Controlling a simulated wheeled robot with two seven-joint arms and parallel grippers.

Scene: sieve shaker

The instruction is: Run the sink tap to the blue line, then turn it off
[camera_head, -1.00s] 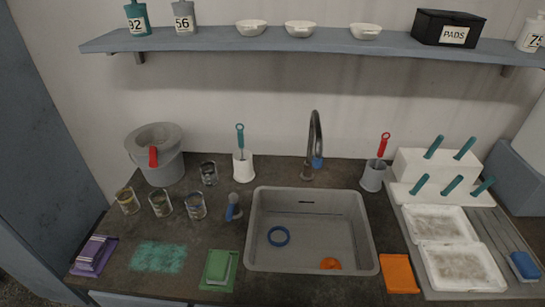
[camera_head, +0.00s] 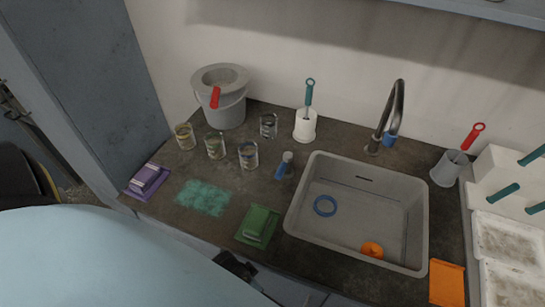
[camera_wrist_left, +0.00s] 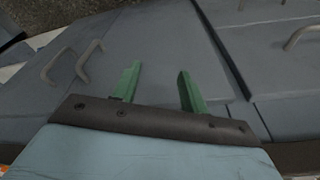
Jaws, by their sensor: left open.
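The grey sink (camera_head: 296,215) is set in the dark worktop. Its curved metal tap (camera_head: 398,100) stands behind the basin, with a blue part (camera_head: 389,139) near its base. No water stream shows, and I cannot make out a blue line. My left gripper (camera_wrist_left: 159,76) is open and empty in the left wrist view, its green fingers over grey cabinet fronts. In the head view my left arm covers the lower left. My right gripper is not in view.
A grey bucket (camera_head: 232,108), several jars (camera_head: 215,146) and a white brush holder (camera_head: 305,128) stand left of the tap. A blue-grey upright object (camera_head: 284,166) stands beside the sink.

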